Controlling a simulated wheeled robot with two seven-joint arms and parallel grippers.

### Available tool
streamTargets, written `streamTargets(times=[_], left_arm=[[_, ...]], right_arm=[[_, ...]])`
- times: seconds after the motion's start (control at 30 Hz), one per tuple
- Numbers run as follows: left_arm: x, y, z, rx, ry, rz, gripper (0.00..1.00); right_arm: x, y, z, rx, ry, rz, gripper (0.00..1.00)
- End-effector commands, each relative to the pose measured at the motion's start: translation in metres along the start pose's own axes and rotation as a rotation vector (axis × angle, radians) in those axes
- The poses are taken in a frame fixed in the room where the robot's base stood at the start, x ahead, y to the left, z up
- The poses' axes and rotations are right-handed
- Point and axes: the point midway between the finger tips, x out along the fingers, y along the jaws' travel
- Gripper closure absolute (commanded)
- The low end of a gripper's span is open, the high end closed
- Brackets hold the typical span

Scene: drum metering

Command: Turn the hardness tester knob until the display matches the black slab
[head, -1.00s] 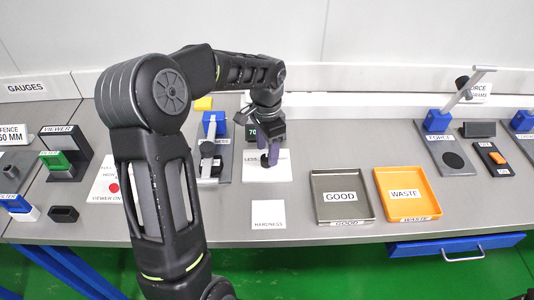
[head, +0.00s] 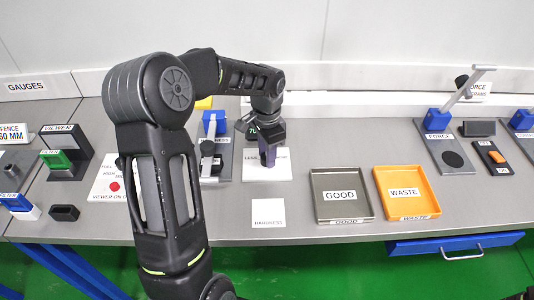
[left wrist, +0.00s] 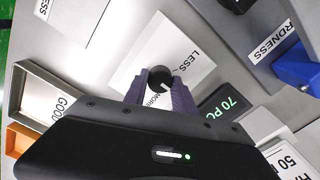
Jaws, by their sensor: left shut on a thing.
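The dark round hardness tester knob (left wrist: 160,80) sits on a white plate (left wrist: 190,45) printed LESS and MORE. My left gripper (left wrist: 162,85) is shut on this knob, with one purple finger on each side of it. In the head view my left gripper (head: 268,158) points down over the plate and hides the knob. The dark display (left wrist: 222,107) shows 70 in green, with the rest of its text partly cut off by my gripper. The hardness tester (head: 214,124) with its blue head stands left of the gripper. I cannot tell which dark piece is the black slab.
A grey GOOD tray (head: 318,208) and an orange WASTE tray (head: 382,186) lie right of the knob. A white HARDNESS card (head: 268,213) lies in front. A small dark block (head: 64,213) lies at the left. The force gauge (head: 437,119) stands at the right.

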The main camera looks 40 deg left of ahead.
Motion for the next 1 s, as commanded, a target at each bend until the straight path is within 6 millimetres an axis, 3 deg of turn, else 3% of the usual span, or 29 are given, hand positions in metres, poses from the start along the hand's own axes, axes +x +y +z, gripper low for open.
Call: streamTargets(times=[0.17,0.67,1.0], left_arm=[[0.000,0.000,0.000,0.000,0.000,0.000,1.00],[0.000,0.000,-0.001,-0.048,0.001,0.000,1.00],[0.001,-0.001,-0.001,-0.250,0.002,-0.002,1.00]], right_arm=[[0.000,0.000,0.000,0.000,0.000,0.000,1.00],[0.003,0.001,0.000,-0.001,0.001,-0.001,1.00],[0.012,0.004,-0.001,-0.003,0.003,-0.004,1.00]])
